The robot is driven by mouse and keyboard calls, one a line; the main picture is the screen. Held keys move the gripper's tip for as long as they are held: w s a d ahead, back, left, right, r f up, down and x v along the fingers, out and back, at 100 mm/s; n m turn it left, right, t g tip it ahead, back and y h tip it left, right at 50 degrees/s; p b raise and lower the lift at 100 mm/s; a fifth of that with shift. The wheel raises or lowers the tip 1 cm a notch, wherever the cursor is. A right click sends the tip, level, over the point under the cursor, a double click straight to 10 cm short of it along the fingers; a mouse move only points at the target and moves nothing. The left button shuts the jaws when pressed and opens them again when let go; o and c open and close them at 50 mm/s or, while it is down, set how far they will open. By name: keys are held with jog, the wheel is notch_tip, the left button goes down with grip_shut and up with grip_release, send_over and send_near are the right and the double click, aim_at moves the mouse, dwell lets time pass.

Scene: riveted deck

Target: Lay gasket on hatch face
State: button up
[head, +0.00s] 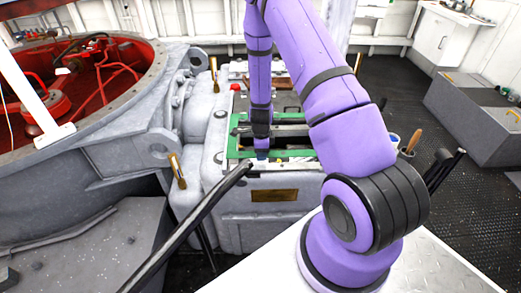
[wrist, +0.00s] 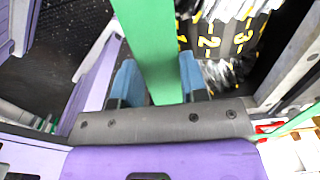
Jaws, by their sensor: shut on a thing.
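The gasket is a flat green frame (head: 238,153) over the top of the pale grey machine housing. A green bar of it also crosses the wrist view (wrist: 150,40) from the top to between my fingers. My gripper (head: 261,153) points down at the frame's near side. In the wrist view its two blue fingertips (wrist: 160,78) stand on either side of the green bar, shut on it. The hatch face appears to be at the top of the housing, largely hidden by the gasket and my arm. I cannot tell whether the gasket touches it.
A long black bar (head: 190,222) slopes up to the housing's near edge. A large round red-lined opening (head: 85,80) is at left. Dark parts with yellow numbers (wrist: 212,42) show beside the gasket. A grey bench (head: 470,115) stands at right, with open dark floor before it.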

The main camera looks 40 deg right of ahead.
jog(key=shift+f, duration=3.2)
jog(key=o, duration=0.8)
jog(key=shift+f, duration=0.15)
jog(key=shift+o, duration=0.6)
jog(key=shift+s, duration=0.2)
jog(key=shift+a, duration=0.1)
jog(key=shift+c, duration=0.3)
jog(key=shift+o, duration=0.3)
jog(key=shift+r, duration=0.35)
jog(key=r, duration=1)
jog(key=shift+w+d+r, duration=0.2)
jog(key=shift+w+r, duration=0.05)
jog(key=shift+w, duration=0.05)
